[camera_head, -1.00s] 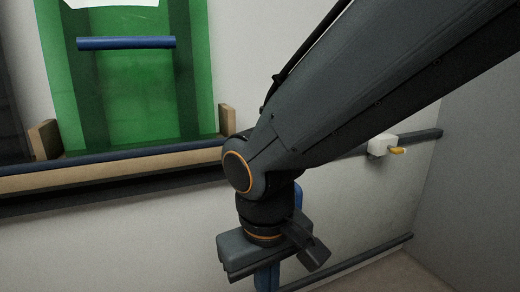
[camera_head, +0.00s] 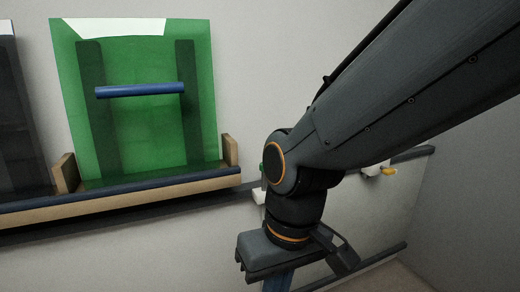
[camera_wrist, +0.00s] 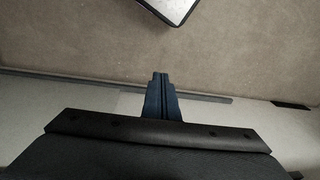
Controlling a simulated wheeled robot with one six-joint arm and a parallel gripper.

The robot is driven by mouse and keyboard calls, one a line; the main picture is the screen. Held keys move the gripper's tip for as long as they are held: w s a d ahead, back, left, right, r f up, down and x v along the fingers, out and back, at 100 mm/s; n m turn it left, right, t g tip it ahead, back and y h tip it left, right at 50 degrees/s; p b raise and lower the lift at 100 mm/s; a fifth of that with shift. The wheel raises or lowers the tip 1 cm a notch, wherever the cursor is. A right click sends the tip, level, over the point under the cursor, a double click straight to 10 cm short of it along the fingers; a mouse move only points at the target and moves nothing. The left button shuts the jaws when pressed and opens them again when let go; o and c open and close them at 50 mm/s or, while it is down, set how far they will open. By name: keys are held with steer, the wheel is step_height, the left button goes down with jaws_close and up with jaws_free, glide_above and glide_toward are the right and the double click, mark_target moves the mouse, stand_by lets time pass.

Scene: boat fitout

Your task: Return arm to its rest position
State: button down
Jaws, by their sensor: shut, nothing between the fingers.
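My arm reaches in from the upper right in the head view and bends down at its wrist joint. My gripper (camera_head: 278,283) hangs below the wrist, pointing down, its lower end cut off by the picture's bottom edge. In the wrist view my gripper (camera_wrist: 161,80) shows as two blue fingers, shut together with nothing between them. Below the fingertips is a brown floor, and they touch nothing that I can see.
A green translucent panel (camera_head: 145,145) with a blue bar (camera_head: 140,90) stands on a wooden ledge (camera_head: 120,197) at the wall, left of my arm. A white fitting with a yellow lever (camera_head: 389,171) sits on a dark rail at right. A dark-edged pale object (camera_wrist: 172,8) lies at the wrist view's top.

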steer(key=d+r+m+p, duration=0.2)
steer(key=d+r+p, duration=0.6)
steer(key=r+p, duration=0.3)
steer(key=s+d+r+m+h+p, duration=0.1)
steer(key=d+r+m+p, duration=0.2)
steer(key=d+r+p, duration=0.6)
step_height(320, 180, up, 3)
steer(key=p, duration=0.8)
steer(key=shift+s, duration=0.3)
steer(key=shift+f, duration=0.15)
